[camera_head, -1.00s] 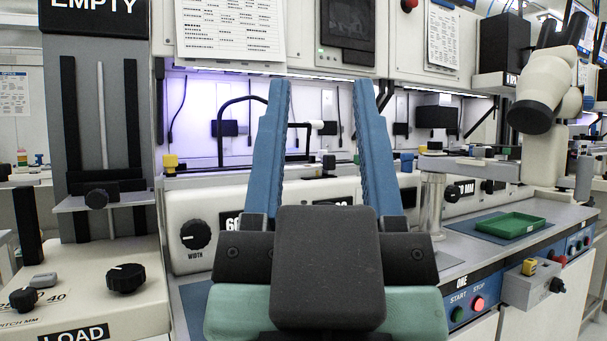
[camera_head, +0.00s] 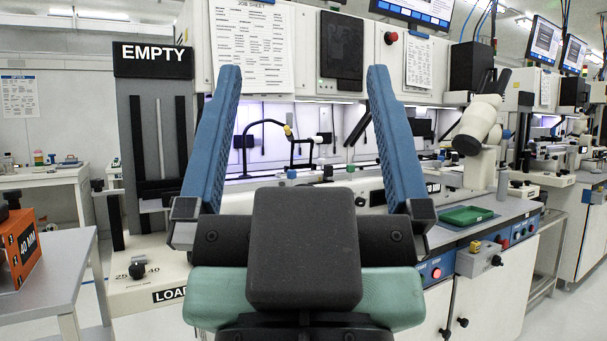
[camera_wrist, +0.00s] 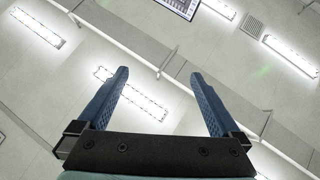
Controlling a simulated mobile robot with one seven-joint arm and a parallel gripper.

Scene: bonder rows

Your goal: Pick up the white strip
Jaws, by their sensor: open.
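My gripper (camera_head: 303,100) is open and empty, with its two blue fingers spread wide and pointing up in front of the machine row. I cannot make out a white strip in either view. My gripper hides part of the bench machine behind it.
An orange box marked 40 MM (camera_head: 18,248) sits on a grey table (camera_head: 62,270) at the left. A loader under an EMPTY sign (camera_head: 153,60) stands behind it. A green tray (camera_head: 467,215) lies on the right bench. Floor shows at the lower right.

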